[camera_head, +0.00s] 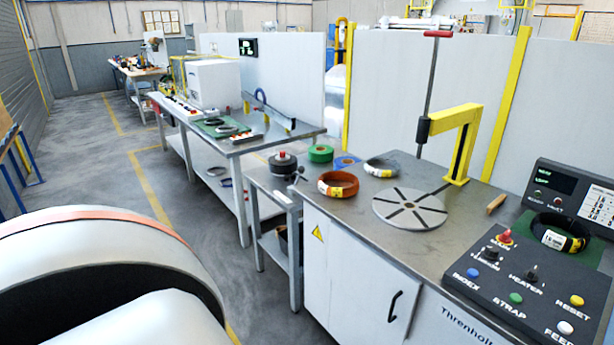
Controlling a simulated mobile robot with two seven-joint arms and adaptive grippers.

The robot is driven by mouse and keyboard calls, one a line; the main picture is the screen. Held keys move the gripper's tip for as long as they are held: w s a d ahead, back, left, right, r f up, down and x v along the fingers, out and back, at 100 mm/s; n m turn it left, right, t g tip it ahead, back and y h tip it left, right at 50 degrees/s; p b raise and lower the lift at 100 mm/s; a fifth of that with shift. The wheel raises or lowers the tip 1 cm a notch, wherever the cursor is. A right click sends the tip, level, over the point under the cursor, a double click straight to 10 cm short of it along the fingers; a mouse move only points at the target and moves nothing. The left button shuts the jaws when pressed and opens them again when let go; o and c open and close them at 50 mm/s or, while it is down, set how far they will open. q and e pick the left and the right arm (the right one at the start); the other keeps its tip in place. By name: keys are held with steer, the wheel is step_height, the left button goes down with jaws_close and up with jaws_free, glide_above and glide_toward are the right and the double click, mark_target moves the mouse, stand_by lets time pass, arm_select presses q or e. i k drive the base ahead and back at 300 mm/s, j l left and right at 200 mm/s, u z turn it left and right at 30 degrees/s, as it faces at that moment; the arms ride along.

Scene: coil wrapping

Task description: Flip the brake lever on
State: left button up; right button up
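No part in view is labelled as a brake lever, so I cannot tell which one it is. A tall thin rod with a red handle (438,34) stands upright through a black holder on a yellow bent arm (458,125), beside a grey slotted round plate (409,207). A black round device with a red top (283,160) sits on a small side stand. A dark control panel (520,285) at the lower right carries coloured buttons and knobs. Neither of my grippers is in view; a large white arm link of mine fills the lower left.
A black coil (560,234) rests at the panel. A long workbench (270,136) stands behind. Floor to the left is clear.

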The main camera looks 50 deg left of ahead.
mark_target(301, 170)
steer(key=u, duration=1.65)
steer(key=i+j, duration=0.45)
steer(key=j, duration=0.15)
steer(key=i+j, duration=0.95)
steer(key=j, duration=0.2)
steer(key=i+j+z, duration=0.1)
steer(key=i+j, duration=0.35)
steer(key=j, duration=0.1)
